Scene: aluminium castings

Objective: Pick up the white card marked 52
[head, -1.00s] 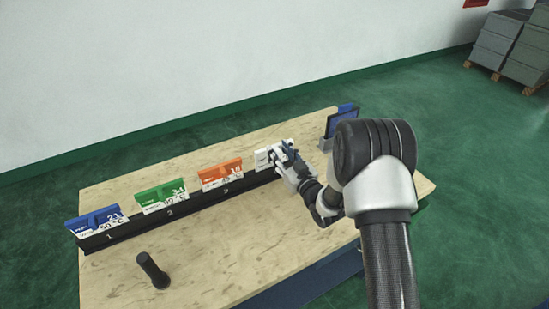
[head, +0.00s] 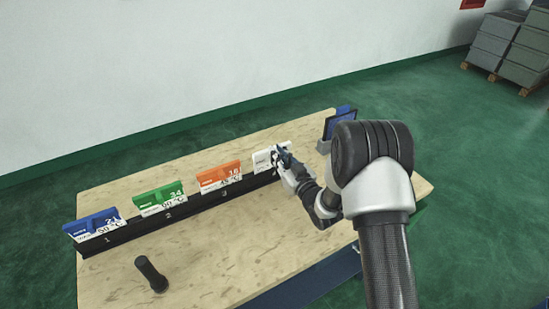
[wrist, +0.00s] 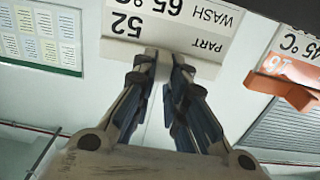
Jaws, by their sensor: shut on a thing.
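The white card (head: 262,161) stands upright at the right end of the black rail, partly hidden by my gripper in the head view. In the wrist view the card (wrist: 207,44) shows upside down along the top edge, reading "52", "65 °C", "PART" and "WASH". My gripper (head: 283,157) is at the card. In the wrist view its two dark fingers (wrist: 164,76) are shut on the narrow white grip part of the card, one on each side.
The black rail (head: 185,220) also holds a blue card (head: 90,223), a green card (head: 157,193) and an orange card (head: 218,175) to the left. A black upright peg (head: 151,273) stands in front. A dark screen (head: 341,121) stands at the table's back right.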

